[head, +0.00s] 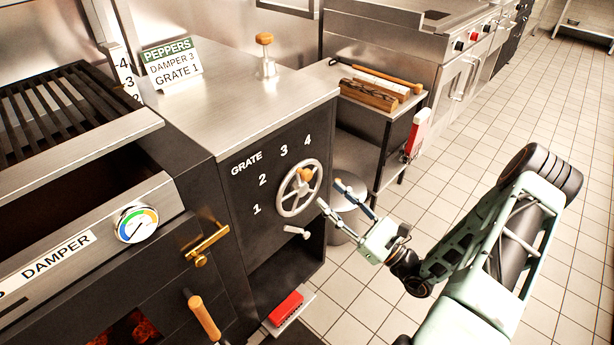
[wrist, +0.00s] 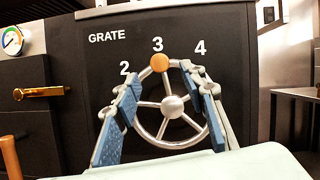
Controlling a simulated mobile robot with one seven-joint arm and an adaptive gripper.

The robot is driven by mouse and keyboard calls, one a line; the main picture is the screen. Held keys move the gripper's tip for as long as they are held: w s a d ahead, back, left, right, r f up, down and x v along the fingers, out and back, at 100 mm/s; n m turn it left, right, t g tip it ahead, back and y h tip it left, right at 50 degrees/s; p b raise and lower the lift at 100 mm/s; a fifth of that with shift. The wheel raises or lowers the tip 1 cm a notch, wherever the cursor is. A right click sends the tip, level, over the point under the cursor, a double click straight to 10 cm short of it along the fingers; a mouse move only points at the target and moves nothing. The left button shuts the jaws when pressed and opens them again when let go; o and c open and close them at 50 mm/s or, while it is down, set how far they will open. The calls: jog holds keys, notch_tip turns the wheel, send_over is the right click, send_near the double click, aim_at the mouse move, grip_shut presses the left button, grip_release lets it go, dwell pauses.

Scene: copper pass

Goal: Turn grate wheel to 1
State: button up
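The grate wheel (head: 284,204) is a silver spoked handwheel on the dark front panel, under the word GRATE and the numbers 1 to 4. Its round wooden knob (wrist: 159,62) is at the top of the rim, just below the 3 in the wrist view. The 1 (head: 257,209) shows in the head view but not in the wrist view. My gripper (head: 331,193) is open in front of the wheel. In the wrist view its blue-padded fingers (wrist: 167,80) are spread to either side of the wheel and knob. Nothing is between the pads; whether they touch the rim is unclear.
A card (head: 172,65) reads PEPPERS, DAMPER 3, GRATE 1. A small lever (head: 297,231) sits below the wheel. A brass handle (head: 205,244) and a damper gauge (head: 136,223) are to the left. A side shelf (head: 376,117) stands behind. Tiled floor on the right is clear.

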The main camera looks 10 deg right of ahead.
aim_at(310, 177)
jog(key=x, duration=0.9)
jog(key=shift+b, duration=0.3)
jog(key=shift+c, duration=0.6)
grip_shut()
